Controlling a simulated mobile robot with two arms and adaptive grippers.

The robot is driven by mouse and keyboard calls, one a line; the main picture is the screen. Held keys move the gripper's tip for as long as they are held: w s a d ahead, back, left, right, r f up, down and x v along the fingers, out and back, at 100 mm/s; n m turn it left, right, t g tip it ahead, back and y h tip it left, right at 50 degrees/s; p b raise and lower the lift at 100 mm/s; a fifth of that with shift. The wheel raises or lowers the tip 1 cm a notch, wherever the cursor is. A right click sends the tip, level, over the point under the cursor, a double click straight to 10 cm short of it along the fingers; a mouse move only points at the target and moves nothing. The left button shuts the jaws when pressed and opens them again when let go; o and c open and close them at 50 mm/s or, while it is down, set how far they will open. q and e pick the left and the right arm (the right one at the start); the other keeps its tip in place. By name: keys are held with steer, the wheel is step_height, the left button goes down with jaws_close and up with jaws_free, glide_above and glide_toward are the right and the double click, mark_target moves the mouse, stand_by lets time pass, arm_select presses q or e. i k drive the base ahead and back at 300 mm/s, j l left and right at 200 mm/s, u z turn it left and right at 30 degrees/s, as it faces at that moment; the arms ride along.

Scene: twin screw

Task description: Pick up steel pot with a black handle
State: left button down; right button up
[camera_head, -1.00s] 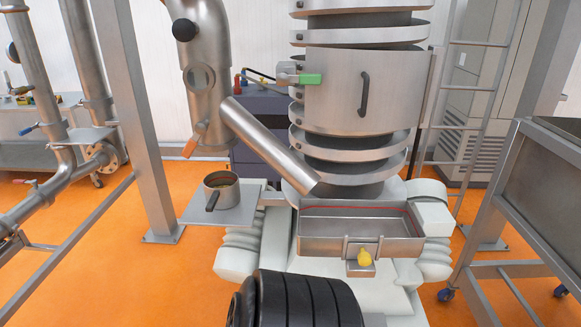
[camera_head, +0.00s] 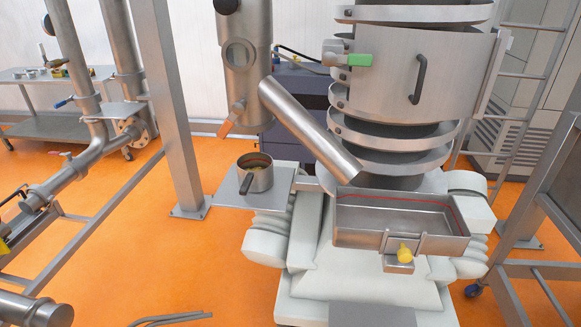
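The steel pot (camera_head: 256,173) stands upright on a flat grey shelf plate (camera_head: 222,191) left of the machine's white base. It is round and open at the top, with something yellowish-brown inside. Its black handle (camera_head: 246,183) points toward me and slightly down on the near left side. Nothing touches the pot except the plate. I cannot make out either of my grippers in this view.
A steel post (camera_head: 172,115) stands left. Open orange floor (camera_head: 180,255) lies in front. Thin grey curved pieces (camera_head: 175,319) show at the bottom edge.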

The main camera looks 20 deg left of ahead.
mark_target(255, 172)
steer(key=u, duration=1)
